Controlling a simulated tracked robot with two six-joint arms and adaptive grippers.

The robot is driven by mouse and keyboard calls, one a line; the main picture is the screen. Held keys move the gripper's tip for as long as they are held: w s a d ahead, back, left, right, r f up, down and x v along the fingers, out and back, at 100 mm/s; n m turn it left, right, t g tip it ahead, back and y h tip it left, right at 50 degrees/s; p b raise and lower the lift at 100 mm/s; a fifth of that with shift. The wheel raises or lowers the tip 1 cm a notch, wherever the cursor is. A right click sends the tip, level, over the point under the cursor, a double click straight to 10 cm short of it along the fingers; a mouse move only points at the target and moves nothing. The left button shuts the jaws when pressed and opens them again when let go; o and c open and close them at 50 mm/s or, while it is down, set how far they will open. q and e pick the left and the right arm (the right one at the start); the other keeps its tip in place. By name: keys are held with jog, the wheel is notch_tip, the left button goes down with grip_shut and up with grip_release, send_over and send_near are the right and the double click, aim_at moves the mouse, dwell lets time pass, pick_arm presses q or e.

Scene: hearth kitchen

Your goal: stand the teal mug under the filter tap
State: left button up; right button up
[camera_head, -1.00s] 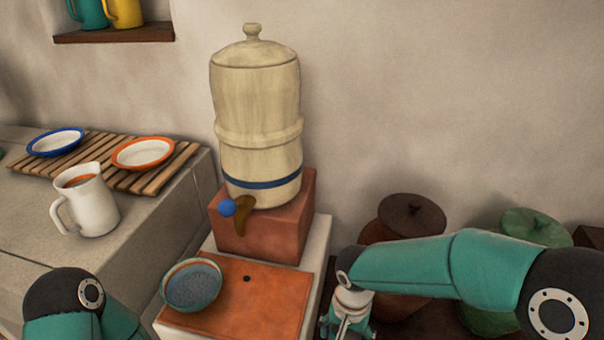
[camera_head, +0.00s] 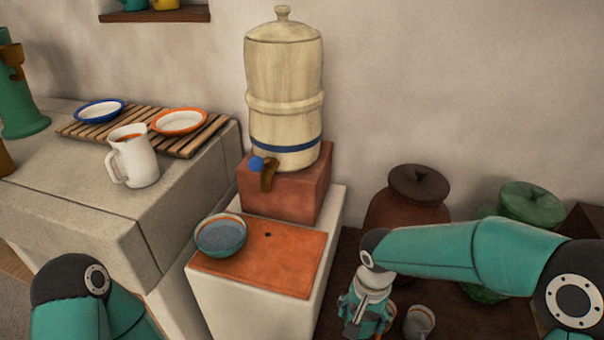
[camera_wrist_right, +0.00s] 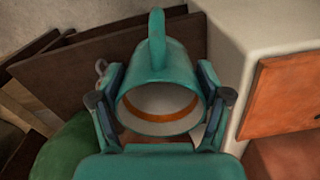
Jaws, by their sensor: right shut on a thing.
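The teal mug (camera_wrist_right: 158,70) is between the fingers of my right gripper (camera_wrist_right: 160,112), which is shut on it. In the right wrist view its open mouth faces the camera, showing a pale inside with an orange band, and its handle points to the picture's top. In the head view my right gripper (camera_head: 366,312) is low, right of the white pedestal; the mug is hard to tell from the teal fingers there. The filter tap (camera_head: 267,175), brown with a blue knob, is on the cream water filter (camera_head: 285,105), above an orange tiled ledge (camera_head: 285,262). My left gripper is out of view.
A blue-grey bowl (camera_head: 221,236) sits on the tile's left part, below and left of the tap. The tile's right part is clear. A pale cup (camera_head: 419,321) is beside my right gripper. Brown (camera_head: 408,198) and green (camera_head: 530,203) lidded jars stand behind my right arm.

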jog(key=w+d+r+n, duration=0.5)
jog(key=w+d, duration=0.1)
notch_tip(320, 180, up, 8)
jog(key=s+p, duration=0.2)
jog(key=p, duration=1.5)
jog(key=shift+s+d+r, duration=0.15)
jog(key=shift+d+r, duration=0.05)
jog(key=shift+r, duration=0.05)
jog(key=shift+d, duration=0.45)
